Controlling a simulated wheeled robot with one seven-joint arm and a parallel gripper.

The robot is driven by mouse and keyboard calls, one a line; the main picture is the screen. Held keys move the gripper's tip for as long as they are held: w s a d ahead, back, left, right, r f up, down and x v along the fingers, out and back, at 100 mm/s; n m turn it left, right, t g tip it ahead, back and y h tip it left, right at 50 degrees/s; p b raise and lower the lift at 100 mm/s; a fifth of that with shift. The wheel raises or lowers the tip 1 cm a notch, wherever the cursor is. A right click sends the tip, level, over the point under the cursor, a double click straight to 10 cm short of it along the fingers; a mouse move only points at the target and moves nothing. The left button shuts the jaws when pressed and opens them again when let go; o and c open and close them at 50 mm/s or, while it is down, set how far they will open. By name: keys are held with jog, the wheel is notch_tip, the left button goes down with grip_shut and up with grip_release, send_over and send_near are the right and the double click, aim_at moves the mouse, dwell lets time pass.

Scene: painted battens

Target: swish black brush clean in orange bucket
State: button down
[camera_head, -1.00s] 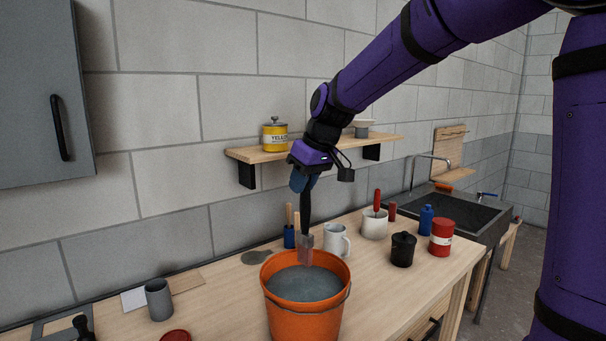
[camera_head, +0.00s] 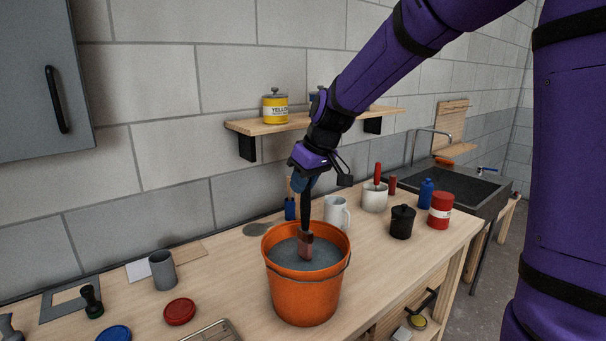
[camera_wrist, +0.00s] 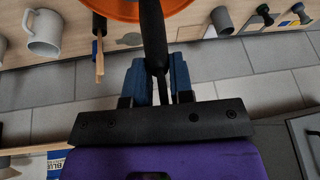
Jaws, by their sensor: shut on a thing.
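The orange bucket (camera_head: 303,298) stands on the wooden bench, holding grey liquid (camera_head: 285,255). My gripper (camera_head: 303,184) is above the bucket, shut on the black handle of the brush (camera_head: 306,208). The brush hangs almost upright, head down inside the bucket rim. Its reddish-brown head (camera_head: 305,245) meets the liquid surface in the picture; the lower tip is hard to make out. In the wrist view the black handle (camera_wrist: 153,35) runs between the blue fingers (camera_wrist: 158,80), and part of the orange rim (camera_wrist: 120,8) shows.
To the right are a black lidded pot (camera_head: 402,222) and a red can (camera_head: 441,210). A grey cup (camera_head: 162,270) and red lid (camera_head: 180,311) lie left. A shelf (camera_head: 250,127) is behind.

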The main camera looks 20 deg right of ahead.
aim_at(303, 196)
jog(key=shift+f, duration=1.85)
jog(key=shift+w, duration=0.15)
